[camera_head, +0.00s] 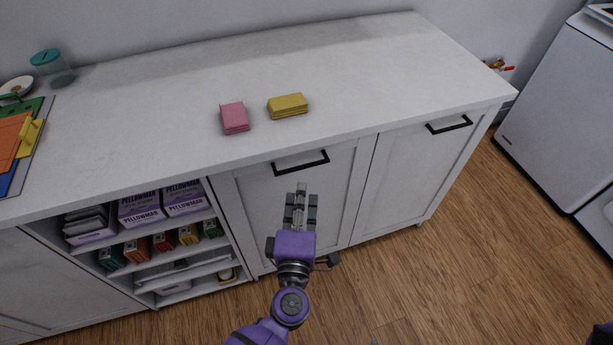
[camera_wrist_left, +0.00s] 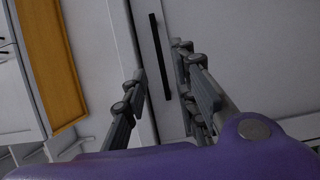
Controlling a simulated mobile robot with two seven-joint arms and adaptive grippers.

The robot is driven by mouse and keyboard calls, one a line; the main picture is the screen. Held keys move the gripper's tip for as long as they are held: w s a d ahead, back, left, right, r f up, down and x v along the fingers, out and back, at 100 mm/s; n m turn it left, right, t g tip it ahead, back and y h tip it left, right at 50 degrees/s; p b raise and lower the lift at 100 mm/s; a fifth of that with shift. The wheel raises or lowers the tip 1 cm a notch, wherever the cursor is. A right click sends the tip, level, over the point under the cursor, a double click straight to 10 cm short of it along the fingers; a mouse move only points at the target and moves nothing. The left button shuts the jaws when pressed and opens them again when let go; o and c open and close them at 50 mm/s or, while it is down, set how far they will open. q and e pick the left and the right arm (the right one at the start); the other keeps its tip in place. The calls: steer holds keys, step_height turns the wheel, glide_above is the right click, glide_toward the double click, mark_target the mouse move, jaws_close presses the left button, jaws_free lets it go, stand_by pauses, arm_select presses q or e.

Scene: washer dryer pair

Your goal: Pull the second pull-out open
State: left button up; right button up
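The white cabinet has a left pull-out front (camera_head: 296,195) and a right pull-out front (camera_head: 408,175), side by side and both closed. The left one has a black bar handle (camera_head: 300,163) and the right one another black bar handle (camera_head: 449,124). Which counts as the second is not marked. My left gripper (camera_head: 301,187) is in front of the left pull-out, just below its handle. In the left wrist view a black handle (camera_wrist_left: 160,57) lies between the open fingers (camera_wrist_left: 161,75), ahead of them, with no visible grip on it. My right gripper is out of view.
A pink stack (camera_head: 234,118) and a yellow stack (camera_head: 288,106) lie on the white countertop (camera_head: 350,75). Open shelves (camera_head: 160,270) with boxes are left of the pull-outs. A white appliance (camera_head: 560,110) stands at the right. The wood floor (camera_head: 440,270) in front is clear.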

arm_select(q)
steer(key=w, duration=0.8)
steer(key=shift+p, duration=0.3)
steer(key=shift+d, duration=0.1)
jaws_close()
